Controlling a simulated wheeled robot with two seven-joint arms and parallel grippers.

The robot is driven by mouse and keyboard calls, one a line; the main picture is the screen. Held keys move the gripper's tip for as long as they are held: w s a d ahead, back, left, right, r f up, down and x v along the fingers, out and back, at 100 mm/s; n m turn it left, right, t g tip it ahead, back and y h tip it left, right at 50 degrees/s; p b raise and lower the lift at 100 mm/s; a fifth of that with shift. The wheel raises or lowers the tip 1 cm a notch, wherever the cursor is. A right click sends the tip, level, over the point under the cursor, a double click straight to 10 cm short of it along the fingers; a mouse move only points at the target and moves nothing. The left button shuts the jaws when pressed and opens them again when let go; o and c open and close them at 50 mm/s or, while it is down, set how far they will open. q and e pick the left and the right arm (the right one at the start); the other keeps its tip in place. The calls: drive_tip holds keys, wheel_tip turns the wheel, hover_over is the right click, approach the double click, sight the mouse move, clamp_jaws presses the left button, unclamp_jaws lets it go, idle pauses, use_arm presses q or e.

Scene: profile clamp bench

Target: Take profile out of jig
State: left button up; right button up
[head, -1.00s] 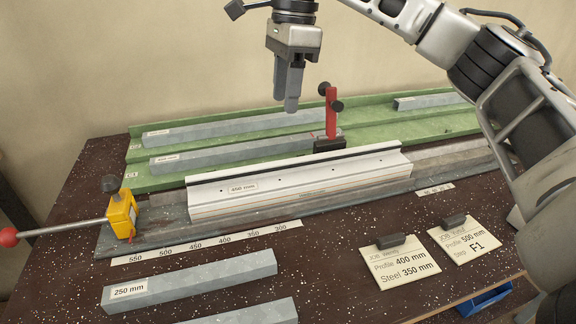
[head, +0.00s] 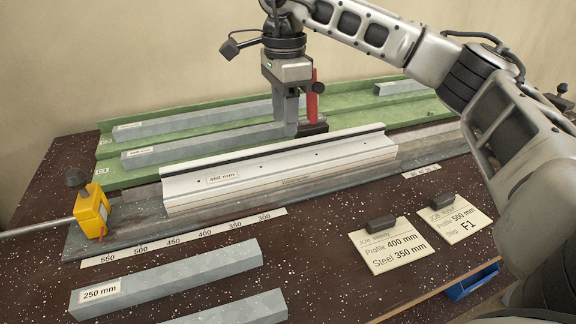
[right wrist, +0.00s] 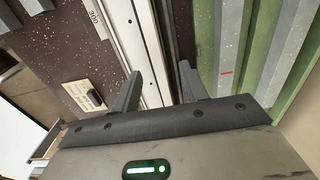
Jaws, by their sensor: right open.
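The white profile (head: 300,168), labelled 450 mm, lies lengthwise in the jig, a dark grey rail (head: 130,225) on the bench. A yellow clamp block (head: 90,212) with a dark knob stands at the rail's left end. A red upright (head: 314,100) on a black base stands behind the profile. My right gripper (head: 291,130) points down, open and empty, just above and behind the profile in the head view, hiding part of the red upright. In the right wrist view its fingers (right wrist: 160,68) are spread, with the profile (right wrist: 138,45) beyond them. My left gripper is out of view.
A green rack (head: 110,178) behind the jig holds several grey bars. A 250 mm bar (head: 170,278) and another bar (head: 235,310) lie in front. Two job cards (head: 392,247) with dark weights lie at right, near a blue bin (head: 470,282).

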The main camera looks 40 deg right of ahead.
sight(284, 143)
wheel_tip(284, 143, down, 4)
drive_tip(key=shift+s+a+r, duration=0.1)
clamp_jaws()
drive_tip(key=shift+r, duration=0.1)
idle(1.4)
